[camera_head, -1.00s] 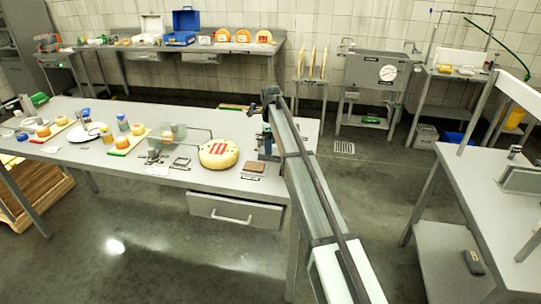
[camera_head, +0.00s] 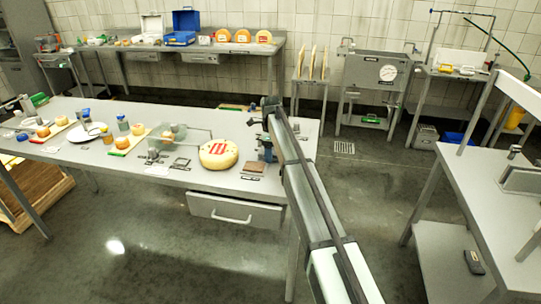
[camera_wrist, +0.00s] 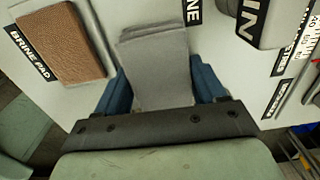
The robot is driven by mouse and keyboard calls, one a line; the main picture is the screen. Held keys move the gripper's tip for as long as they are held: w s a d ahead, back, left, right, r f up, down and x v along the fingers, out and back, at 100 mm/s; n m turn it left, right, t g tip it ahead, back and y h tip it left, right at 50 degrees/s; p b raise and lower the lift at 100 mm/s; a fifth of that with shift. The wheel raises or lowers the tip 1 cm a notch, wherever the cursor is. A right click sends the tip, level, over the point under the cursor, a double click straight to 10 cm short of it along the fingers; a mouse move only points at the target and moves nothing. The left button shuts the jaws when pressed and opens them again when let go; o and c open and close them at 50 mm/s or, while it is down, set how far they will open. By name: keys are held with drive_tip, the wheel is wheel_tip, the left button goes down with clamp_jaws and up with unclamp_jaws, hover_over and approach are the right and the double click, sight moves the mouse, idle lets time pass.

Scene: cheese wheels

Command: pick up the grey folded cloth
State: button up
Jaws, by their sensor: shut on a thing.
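The grey folded cloth (camera_wrist: 157,62) shows in the wrist view between the two blue fingers of my gripper (camera_wrist: 161,84). My gripper is shut on it, with one finger at each side. The cloth's far end sticks out beyond the fingers. In the head view my gripper (camera_head: 266,150) is at the right end of the long grey table (camera_head: 225,128), right of the yellow cheese wheel. I cannot make out the cloth there. Whether it touches the table is not clear.
A brown pad (camera_wrist: 65,42) labelled "BRINE PAD" lies left of the cloth. The cheese wheel (camera_head: 218,154) with a red mark sits left of my gripper. The table's right edge is close.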

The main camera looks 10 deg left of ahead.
wheel_tip(320, 180, up, 10)
drive_tip(key=shift+r, duration=0.1)
idle(0.6)
drive_tip(key=o, duration=0.4)
drive_tip(key=c, duration=0.3)
